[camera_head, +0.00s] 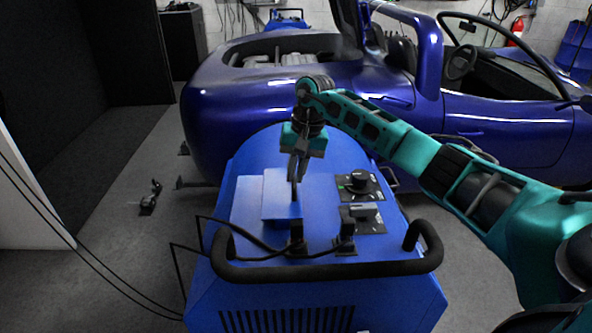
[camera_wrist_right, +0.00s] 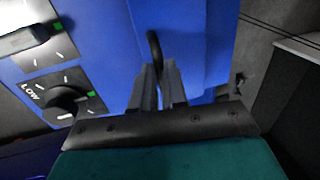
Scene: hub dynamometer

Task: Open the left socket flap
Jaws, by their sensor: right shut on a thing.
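The blue dynamometer housing (camera_head: 330,280) stands in the middle of the head view. On its top, to the left, is a blue flap (camera_head: 275,205), which seems tilted up off the paler panel behind it; its exact angle is hard to tell. My right gripper (camera_head: 294,178) reaches down from above with its fingers shut at the flap's right edge. In the right wrist view my right gripper (camera_wrist_right: 158,68) is shut on a thin black curved handle (camera_wrist_right: 153,42) in front of the blue panel (camera_wrist_right: 185,25). Any socket under the flap is hidden. My left gripper is out of view.
Two black dials (camera_head: 358,182) (camera_head: 362,213) sit right of the flap. Black plugs with cables (camera_head: 297,235) (camera_head: 345,232) stand in front of it, behind a thick black handle bar (camera_head: 325,269). A blue car (camera_head: 255,100) stands close behind.

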